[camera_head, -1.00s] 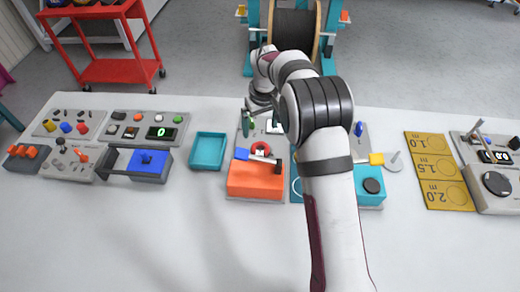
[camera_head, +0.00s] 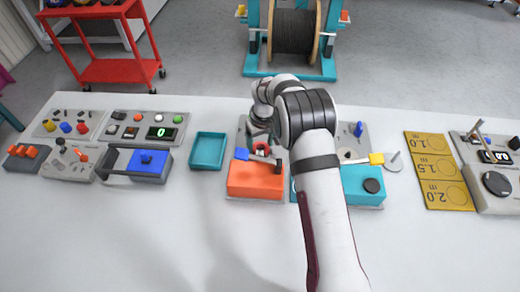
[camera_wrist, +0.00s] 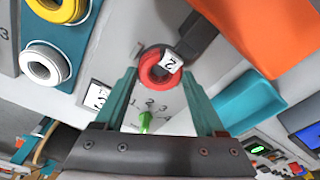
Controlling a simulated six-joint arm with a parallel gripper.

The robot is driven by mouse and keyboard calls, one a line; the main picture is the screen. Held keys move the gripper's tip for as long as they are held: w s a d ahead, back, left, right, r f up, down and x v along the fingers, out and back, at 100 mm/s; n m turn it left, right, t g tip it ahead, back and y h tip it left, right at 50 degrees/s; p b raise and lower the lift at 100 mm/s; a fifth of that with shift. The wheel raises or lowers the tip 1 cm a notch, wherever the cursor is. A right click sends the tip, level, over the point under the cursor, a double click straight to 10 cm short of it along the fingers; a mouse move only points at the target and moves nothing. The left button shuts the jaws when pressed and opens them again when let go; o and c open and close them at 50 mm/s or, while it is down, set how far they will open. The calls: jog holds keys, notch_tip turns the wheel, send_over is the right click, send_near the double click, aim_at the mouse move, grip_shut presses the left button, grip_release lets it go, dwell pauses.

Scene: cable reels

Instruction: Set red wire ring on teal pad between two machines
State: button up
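The red wire ring (camera_wrist: 152,78), with a white tag reading 2, lies at the left orange machine (camera_head: 255,180); the ring also shows in the head view (camera_head: 267,147). In the wrist view my gripper (camera_wrist: 161,80) is open, its teal fingers on either side of the ring with small gaps. The ring does not look gripped. The teal pad (camera_wrist: 82,42) is at the upper left of the wrist view, with a yellow ring (camera_wrist: 72,10) and a white ring (camera_wrist: 58,72) on it. In the head view my arm hides most of the pad. The second machine (camera_head: 362,182) is teal, right of my arm.
A numbered dial with a green pointer (camera_wrist: 145,122) sits near the ring. An empty teal tray (camera_head: 207,150) lies left of the orange machine. A yellow length board (camera_head: 438,170) is farther right. The front of the table is clear.

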jog(key=c, duration=0.7)
jog(key=shift+r, duration=0.2)
jog(key=shift+c, duration=0.6)
notch_tip(320, 180, up, 7)
jog(key=shift+r, duration=0.1)
jog(key=s+d+r+m, duration=0.5)
jog(key=s+d+r, duration=0.8)
jog(key=r, duration=0.4)
jog(key=f+n, duration=0.1)
jog(key=f, duration=0.7)
jog(key=w+f+n, duration=0.1)
jog(key=f+n, duration=0.1)
jog(key=f, duration=0.6)
jog(key=f+n, duration=0.2)
jog(key=f, duration=0.6)
jog(key=shift+w+d, duration=0.3)
jog(key=shift+w, duration=0.05)
